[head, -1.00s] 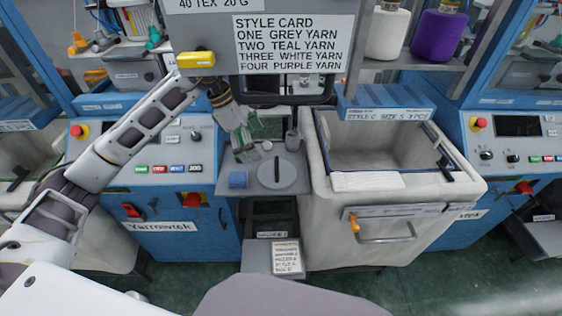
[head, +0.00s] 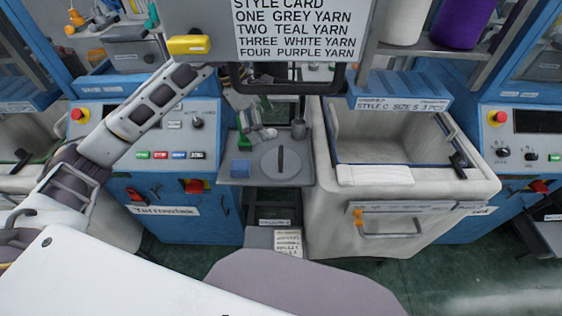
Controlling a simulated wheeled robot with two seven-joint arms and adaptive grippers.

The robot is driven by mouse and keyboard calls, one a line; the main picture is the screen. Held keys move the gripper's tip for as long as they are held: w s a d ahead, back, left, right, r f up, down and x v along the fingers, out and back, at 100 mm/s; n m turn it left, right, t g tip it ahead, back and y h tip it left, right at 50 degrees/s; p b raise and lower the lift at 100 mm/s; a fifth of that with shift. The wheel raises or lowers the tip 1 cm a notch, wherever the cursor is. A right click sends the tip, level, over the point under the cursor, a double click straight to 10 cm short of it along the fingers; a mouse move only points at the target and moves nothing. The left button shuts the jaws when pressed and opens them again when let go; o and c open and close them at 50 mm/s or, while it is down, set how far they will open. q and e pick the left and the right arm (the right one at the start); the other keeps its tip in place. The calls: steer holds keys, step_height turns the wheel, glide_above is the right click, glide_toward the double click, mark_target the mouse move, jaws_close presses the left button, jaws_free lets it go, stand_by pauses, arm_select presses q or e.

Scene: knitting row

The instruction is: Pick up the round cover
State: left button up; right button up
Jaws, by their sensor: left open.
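The round cover (head: 296,166) is a flat grey disc with a dark upright bar handle. It lies on the small grey shelf (head: 233,178) between the blue machine and the pale bin. My left arm reaches in from the left and passes behind the hanging style card. My left gripper (head: 254,124) shows only small and partly hidden below the card, above the back left of the shelf. It is open and apart from the cover, up and to the left of it. My right gripper is not in view.
The large pale bin (head: 480,180) is close on the right. The style card (head: 295,35) and its dark frame hang above the shelf.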

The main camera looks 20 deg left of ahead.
arm_select(q)
glide_above(280, 152)
steer(key=a, duration=0.2)
steer(key=f, duration=0.6)
steer(key=shift+s+a, duration=0.15)
steer(key=shift+s, duration=0.15)
steer(key=shift+d+f+p, duration=0.25)
steer(key=shift+f+p, duration=0.05)
steer(key=shift+f, duration=0.25)
steer(key=shift+w+f, duration=0.1)
steer(key=shift+f, duration=0.05)
steer(key=shift+d+f, duration=0.15)
steer(key=shift+f, duration=0.4)
steer(key=shift+d+f, duration=0.1)
steer(key=shift+f, duration=0.25)
steer(key=shift+p+x, duration=0.45)
steer(key=shift+x, duration=0.4)
steer(key=shift+d+f, duration=0.2)
steer(key=shift+f, duration=0.55)
steer(key=c, duration=1.4)
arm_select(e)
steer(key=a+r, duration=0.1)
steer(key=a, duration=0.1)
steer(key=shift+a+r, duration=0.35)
